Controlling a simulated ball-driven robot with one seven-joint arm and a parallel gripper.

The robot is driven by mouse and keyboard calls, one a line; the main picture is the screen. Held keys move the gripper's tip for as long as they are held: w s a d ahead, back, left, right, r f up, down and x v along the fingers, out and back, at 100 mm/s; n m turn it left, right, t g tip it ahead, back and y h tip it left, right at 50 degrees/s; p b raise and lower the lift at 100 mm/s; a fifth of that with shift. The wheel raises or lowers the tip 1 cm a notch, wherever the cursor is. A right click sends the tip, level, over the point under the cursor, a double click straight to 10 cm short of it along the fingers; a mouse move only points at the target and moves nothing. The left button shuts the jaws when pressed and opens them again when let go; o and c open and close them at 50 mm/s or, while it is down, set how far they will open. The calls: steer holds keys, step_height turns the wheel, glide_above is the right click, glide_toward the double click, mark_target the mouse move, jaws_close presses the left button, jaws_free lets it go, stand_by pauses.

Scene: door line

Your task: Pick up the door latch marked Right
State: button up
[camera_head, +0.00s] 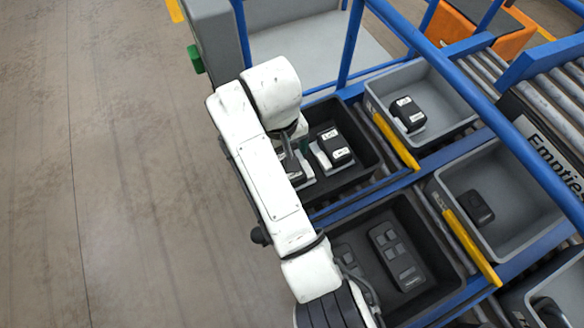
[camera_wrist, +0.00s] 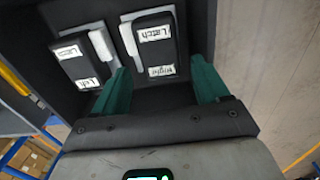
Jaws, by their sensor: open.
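The latch marked Right (camera_wrist: 157,44) is a black block with white labels on a pale grey base, seen in the wrist view. It lies just beyond the gap between the teal fingers of my gripper (camera_wrist: 160,84). My gripper is open and empty, with no finger visibly closed on it. A second similar latch, marked Left (camera_wrist: 80,62), lies beside it to the left, near the left finger. In the head view both sit in a black bin (camera_head: 342,188): the Right latch (camera_head: 293,168) is partly hidden by my arm, and the Left latch (camera_head: 334,147) shows clearly.
A grey bin (camera_head: 376,91) at the back right holds another black part (camera_head: 407,114). Another grey bin (camera_head: 527,205) holds a small black part (camera_head: 475,207). A nearer black bin (camera_head: 443,273) holds a switch panel (camera_head: 399,256). Blue rails (camera_head: 470,83) frame the bins; open floor lies left.

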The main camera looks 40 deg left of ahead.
steer(key=shift+w+d+f+p, duration=0.1)
steer(key=shift+w+f+p, duration=0.1)
steer(key=shift+f, duration=1.15)
steer(key=shift+w+d+f+p, duration=0.1)
steer(key=shift+f+p, duration=0.1)
steer(key=shift+f, duration=1.1)
steer(key=shift+f, duration=0.25)
steer(key=c, duration=1.2)
